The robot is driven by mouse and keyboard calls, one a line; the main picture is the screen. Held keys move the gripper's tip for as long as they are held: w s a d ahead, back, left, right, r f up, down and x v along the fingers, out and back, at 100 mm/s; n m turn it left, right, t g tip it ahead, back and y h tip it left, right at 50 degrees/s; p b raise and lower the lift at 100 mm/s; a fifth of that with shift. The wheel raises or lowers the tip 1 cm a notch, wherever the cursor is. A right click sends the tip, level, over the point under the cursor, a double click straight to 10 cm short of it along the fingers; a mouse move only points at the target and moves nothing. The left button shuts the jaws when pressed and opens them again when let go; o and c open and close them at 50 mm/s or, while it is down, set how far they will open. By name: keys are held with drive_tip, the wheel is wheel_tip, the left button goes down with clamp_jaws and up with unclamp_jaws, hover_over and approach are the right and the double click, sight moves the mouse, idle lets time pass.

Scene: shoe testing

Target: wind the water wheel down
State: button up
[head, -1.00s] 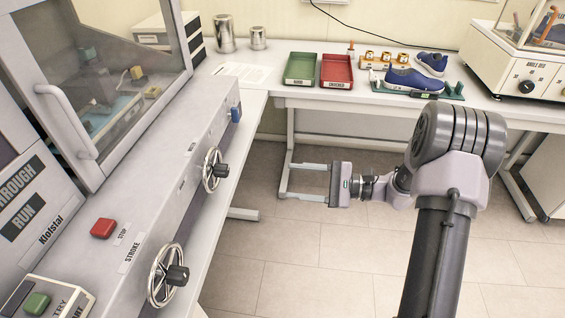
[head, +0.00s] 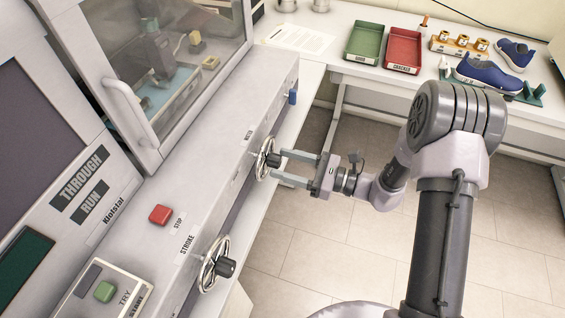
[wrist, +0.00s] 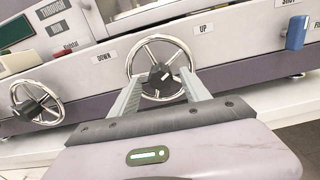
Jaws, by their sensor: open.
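The wheel taken as the water wheel (head: 264,158) is a chrome handwheel with a dark knob, the farther of two on the machine's sloping front. In the wrist view this wheel (wrist: 160,39) stands straight ahead, with DOWN printed to its left and UP to its right. Its dark knob (wrist: 161,77) shows between my fingertips. My gripper (head: 278,165) is open and empty, its fingers pointing at the wheel from the right, one on each side of the knob. I cannot tell whether they touch it.
A second handwheel (head: 217,263), by the STROKE label, is nearer. A red STOP button (head: 160,214) and a green TRY button (head: 104,291) lie left. A blue switch (head: 293,97) is beyond the wheel. The floor to the right is clear.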

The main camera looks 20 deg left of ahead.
drive_tip(key=shift+a, duration=0.55)
drive_tip(key=shift+c, duration=0.4)
clamp_jaws()
drive_tip(key=shift+w+b, duration=0.1)
drive_tip(key=shift+b, duration=0.25)
